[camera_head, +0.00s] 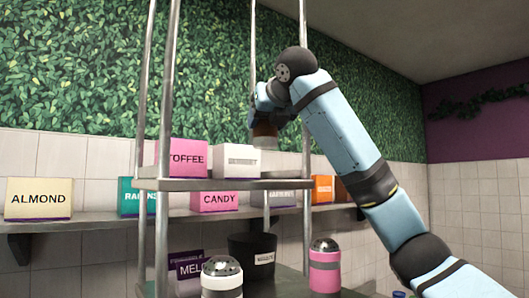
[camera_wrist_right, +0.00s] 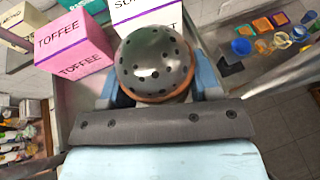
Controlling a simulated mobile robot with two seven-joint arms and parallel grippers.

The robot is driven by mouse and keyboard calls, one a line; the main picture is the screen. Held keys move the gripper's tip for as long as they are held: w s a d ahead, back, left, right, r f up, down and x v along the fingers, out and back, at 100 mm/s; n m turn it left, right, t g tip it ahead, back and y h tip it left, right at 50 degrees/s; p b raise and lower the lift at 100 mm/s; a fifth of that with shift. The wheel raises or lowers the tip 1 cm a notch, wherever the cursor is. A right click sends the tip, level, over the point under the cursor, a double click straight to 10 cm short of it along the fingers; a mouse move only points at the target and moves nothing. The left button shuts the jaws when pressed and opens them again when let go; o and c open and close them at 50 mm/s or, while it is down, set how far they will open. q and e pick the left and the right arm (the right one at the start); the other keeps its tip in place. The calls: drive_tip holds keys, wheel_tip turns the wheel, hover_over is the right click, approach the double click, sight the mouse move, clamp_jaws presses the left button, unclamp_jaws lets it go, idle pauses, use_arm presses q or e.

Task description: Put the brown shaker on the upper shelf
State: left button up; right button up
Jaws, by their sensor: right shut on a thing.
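The brown shaker (camera_head: 264,131) is held upright in my right gripper (camera_head: 266,117), above the right part of the upper shelf (camera_head: 235,184). In the right wrist view the shaker's grey perforated dome and brown rim (camera_wrist_right: 157,65) sit between the two fingers of the right gripper (camera_wrist_right: 160,92), which is shut on it. The upper shelf carries a pink TOFFEE box (camera_head: 182,158) and a white box (camera_head: 235,163); the shaker is just right of the white box. Whether its base touches the shelf is unclear. My left gripper is not in view.
Metal posts (camera_head: 304,90) frame the rack. Below stand a white shaker (camera_head: 222,278), a pink shaker (camera_head: 324,270) and a dark bucket (camera_head: 252,256). A wall shelf behind holds an ALMOND box (camera_head: 39,199) and a CANDY box (camera_head: 218,201). The upper shelf's right end looks free of boxes.

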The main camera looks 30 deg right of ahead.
sight(269, 146)
wheel_tip(269, 146, down, 3)
drive_tip(key=shift+r, duration=0.15)
drive_tip(key=shift+s+a+f, duration=0.1)
drive_tip(key=shift+s+f, duration=0.1)
drive_tip(key=shift+f, duration=0.25)
wheel_tip(269, 146, down, 3)
drive_tip(key=shift+w+f+p, duration=0.1)
drive_tip(key=shift+p, duration=0.2)
drive_tip(key=shift+f, duration=0.1)
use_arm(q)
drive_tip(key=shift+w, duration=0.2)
use_arm(e)
drive_tip(key=o, duration=1.1)
drive_tip(key=shift+c, duration=0.2)
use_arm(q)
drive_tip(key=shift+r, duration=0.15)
use_arm(e)
drive_tip(key=shift+f, duration=0.1)
